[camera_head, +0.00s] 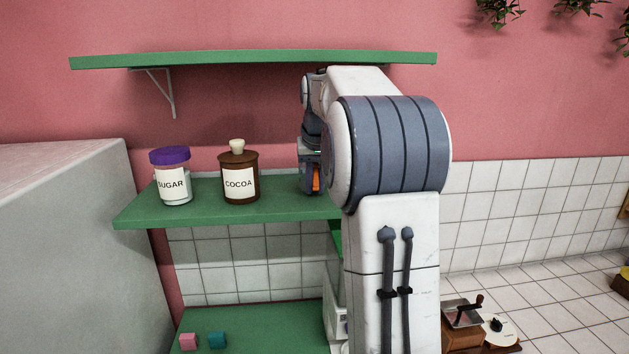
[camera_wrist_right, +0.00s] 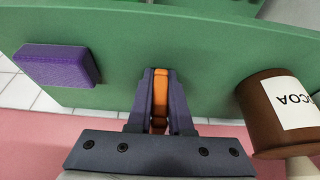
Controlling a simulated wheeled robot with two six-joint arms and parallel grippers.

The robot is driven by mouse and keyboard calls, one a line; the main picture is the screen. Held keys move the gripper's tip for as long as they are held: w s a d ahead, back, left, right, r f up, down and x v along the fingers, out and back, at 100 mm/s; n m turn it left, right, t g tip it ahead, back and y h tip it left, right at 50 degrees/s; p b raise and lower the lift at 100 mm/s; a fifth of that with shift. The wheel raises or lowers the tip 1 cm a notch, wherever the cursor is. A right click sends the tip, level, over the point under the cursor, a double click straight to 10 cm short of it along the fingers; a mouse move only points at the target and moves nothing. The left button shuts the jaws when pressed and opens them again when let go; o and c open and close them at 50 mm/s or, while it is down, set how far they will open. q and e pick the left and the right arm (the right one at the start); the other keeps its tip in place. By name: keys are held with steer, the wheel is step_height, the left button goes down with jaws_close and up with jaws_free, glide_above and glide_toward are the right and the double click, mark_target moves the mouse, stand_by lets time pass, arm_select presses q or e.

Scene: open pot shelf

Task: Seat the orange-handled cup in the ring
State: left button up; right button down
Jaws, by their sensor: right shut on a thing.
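My right gripper (camera_head: 313,180) is over the middle green shelf, to the right of the cocoa jar. In the right wrist view my right gripper (camera_wrist_right: 160,102) has its two dark fingers closed on an orange piece, the orange handle (camera_wrist_right: 160,92). A bit of this orange handle (camera_head: 316,178) also shows at the fingers in the head view. I cannot make out the cup's body in either view. I cannot make out the ring in either view; my right arm hides part of the shelves. My left gripper is not in view.
The cocoa jar (camera_head: 239,175) and the sugar jar (camera_head: 172,178) stand on the middle shelf (camera_head: 215,210). A purple block (camera_wrist_right: 55,65) lies on the shelf in the wrist view. An upper shelf (camera_head: 250,60) hangs above.

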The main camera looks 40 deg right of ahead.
steer(key=shift+f, duration=0.1)
steer(key=shift+f, duration=0.15)
steer(key=c, duration=0.8)
jaws_free()
steer(key=shift+c, duration=0.2)
steer(key=shift+b, duration=0.4)
steer(key=v, duration=1)
steer(key=shift+r+b, duration=0.3)
steer(key=shift+r, duration=0.05)
steer(key=shift+s+d, duration=0.1)
